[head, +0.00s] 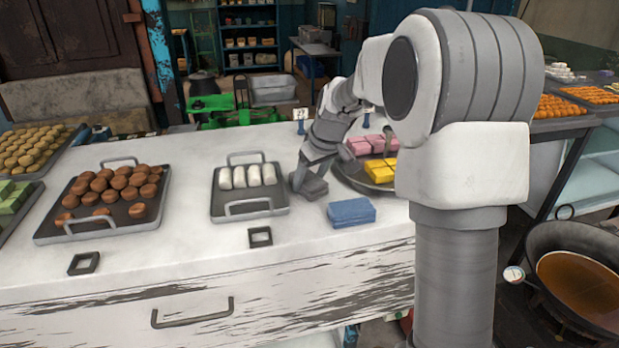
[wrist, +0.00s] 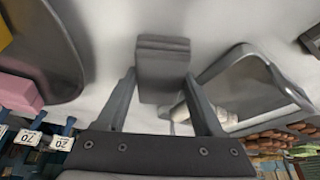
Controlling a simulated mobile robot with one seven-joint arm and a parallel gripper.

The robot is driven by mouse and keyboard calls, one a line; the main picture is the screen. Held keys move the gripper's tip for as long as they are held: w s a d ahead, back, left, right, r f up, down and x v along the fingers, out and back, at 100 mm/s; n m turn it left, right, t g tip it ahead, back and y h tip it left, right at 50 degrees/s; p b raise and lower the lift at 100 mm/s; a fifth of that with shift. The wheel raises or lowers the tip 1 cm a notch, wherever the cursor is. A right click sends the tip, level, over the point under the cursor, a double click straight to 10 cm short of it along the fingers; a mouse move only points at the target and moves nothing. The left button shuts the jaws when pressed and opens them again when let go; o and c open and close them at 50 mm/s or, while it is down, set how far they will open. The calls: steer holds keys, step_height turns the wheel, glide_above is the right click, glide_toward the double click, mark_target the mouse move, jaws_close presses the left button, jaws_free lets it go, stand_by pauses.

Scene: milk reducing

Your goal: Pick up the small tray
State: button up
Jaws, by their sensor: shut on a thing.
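The small dark tray (head: 221,206) with raised grey handles holds several white rolls (head: 248,176) on the pale counter. In the wrist view part of the tray (wrist: 258,80) shows at the right, its near corner beside my right finger. My gripper (head: 306,178) is just right of the tray in the head view. In the wrist view its fingers (wrist: 161,80) close on a grey layered block (wrist: 163,62), apart from the tray. Whether the block touches the counter is unclear. The tray's far parts are cut off in the wrist view.
A blue folded block (head: 351,212) lies right of my gripper. A round dark pan (head: 352,180) with pink and yellow blocks stands behind it, partly hidden by my arm. A larger tray (head: 48,232) of brown balls stands left. Two square frames (head: 84,263) lie near the front edge.

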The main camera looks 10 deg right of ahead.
steer(key=shift+f, duration=0.2)
steer(key=o, duration=1.5)
steer(key=shift+r, duration=0.1)
